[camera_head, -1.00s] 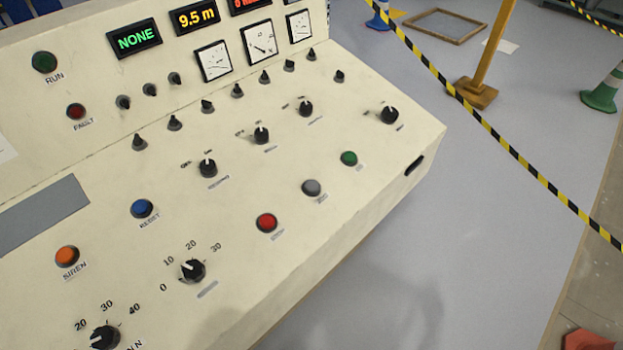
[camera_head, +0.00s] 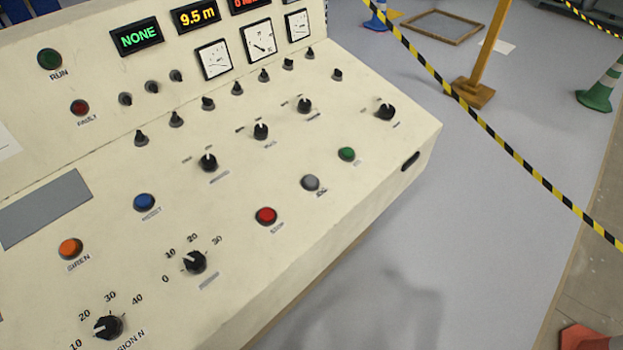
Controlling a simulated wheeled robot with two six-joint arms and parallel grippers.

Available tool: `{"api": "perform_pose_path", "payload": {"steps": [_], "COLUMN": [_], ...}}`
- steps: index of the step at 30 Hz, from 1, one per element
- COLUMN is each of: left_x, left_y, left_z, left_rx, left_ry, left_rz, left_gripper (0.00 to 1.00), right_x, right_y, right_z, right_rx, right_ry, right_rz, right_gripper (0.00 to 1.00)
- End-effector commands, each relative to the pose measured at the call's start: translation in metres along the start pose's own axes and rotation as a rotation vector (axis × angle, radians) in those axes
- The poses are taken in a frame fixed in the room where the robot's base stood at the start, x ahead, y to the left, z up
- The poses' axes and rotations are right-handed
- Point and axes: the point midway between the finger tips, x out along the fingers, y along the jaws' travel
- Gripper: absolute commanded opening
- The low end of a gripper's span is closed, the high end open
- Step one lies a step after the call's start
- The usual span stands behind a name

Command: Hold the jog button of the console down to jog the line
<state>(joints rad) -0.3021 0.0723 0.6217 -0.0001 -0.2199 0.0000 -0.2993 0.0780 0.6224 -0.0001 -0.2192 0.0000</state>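The cream console (camera_head: 340,223) fills the left and middle of the head view. On its sloped panel, a grey button (camera_head: 310,183) sits between a red button (camera_head: 266,216), labelled STOP, and a green button (camera_head: 346,154). The grey button's label is too small to read surely; it may be the jog button. A blue button (camera_head: 144,203) and an orange SIREN button (camera_head: 70,249) lie further left. The display (camera_head: 138,38) reads NONE and another (camera_head: 195,16) reads 9.5 m. Neither gripper is in view; nothing touches the buttons.
Black knobs (camera_head: 194,262) stand up from the panel. Right of the console is open grey floor (camera_head: 480,220).

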Motion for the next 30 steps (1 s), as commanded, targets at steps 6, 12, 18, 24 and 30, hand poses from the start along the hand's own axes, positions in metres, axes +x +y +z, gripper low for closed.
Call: {"api": "perform_pose_path", "payload": {"steps": [6, 12, 18, 24, 30], "left_x": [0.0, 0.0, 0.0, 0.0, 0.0], "left_y": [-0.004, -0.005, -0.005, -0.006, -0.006], "left_z": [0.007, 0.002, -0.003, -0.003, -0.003], "left_rx": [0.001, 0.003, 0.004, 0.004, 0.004], "left_ry": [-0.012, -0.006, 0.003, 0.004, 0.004], "left_rz": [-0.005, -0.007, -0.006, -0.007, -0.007], "left_gripper": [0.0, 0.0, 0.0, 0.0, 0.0], "right_x": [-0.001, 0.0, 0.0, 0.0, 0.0], "right_y": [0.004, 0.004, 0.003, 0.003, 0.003], "right_z": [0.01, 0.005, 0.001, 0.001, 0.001], "right_rx": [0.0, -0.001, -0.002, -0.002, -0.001], "right_ry": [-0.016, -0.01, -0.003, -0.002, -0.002], "right_rz": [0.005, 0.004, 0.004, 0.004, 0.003], "right_gripper": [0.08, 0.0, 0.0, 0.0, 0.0]}}
